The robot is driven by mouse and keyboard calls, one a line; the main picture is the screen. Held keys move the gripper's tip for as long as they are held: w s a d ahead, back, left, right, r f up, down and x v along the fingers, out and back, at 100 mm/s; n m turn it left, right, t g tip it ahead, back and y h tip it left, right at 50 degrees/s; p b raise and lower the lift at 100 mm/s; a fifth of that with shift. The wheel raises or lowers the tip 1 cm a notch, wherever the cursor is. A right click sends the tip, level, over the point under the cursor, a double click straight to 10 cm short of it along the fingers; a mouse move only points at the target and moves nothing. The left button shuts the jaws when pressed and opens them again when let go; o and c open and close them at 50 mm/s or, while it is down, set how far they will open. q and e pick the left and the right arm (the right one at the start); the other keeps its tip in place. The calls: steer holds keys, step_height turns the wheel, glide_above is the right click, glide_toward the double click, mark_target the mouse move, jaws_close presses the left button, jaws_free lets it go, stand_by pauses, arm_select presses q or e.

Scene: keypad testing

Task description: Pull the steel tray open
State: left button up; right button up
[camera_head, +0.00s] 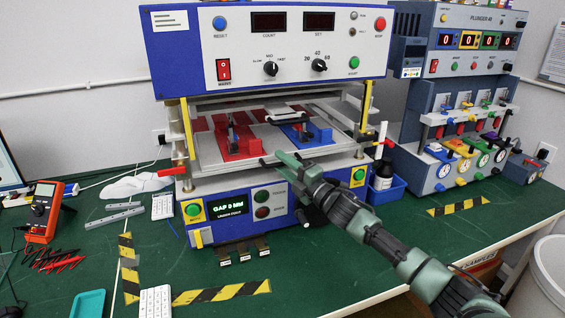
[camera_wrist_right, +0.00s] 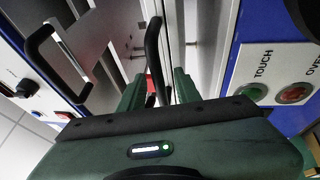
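The steel tray (camera_head: 243,172) sits in the blue and white press, with red and blue fixtures on top of it. My right gripper (camera_head: 277,160) is at the tray's front edge, coming in from the lower right. In the right wrist view, its two green fingers (camera_wrist_right: 158,88) stand apart with a dark curved handle (camera_wrist_right: 153,40) between them. A gap shows beside the handle, so the fingers look open around it. Whether they touch it is hard to tell. My left gripper is in neither view.
Below the tray is the press's control panel (camera_head: 232,212) with buttons and a green display. A blue bin with a dark bottle (camera_head: 383,177) stands just right of the press. The green bench in front has hazard tape (camera_head: 222,292) and some free room.

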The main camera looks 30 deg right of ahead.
jaws_close()
stand_by(1.5)
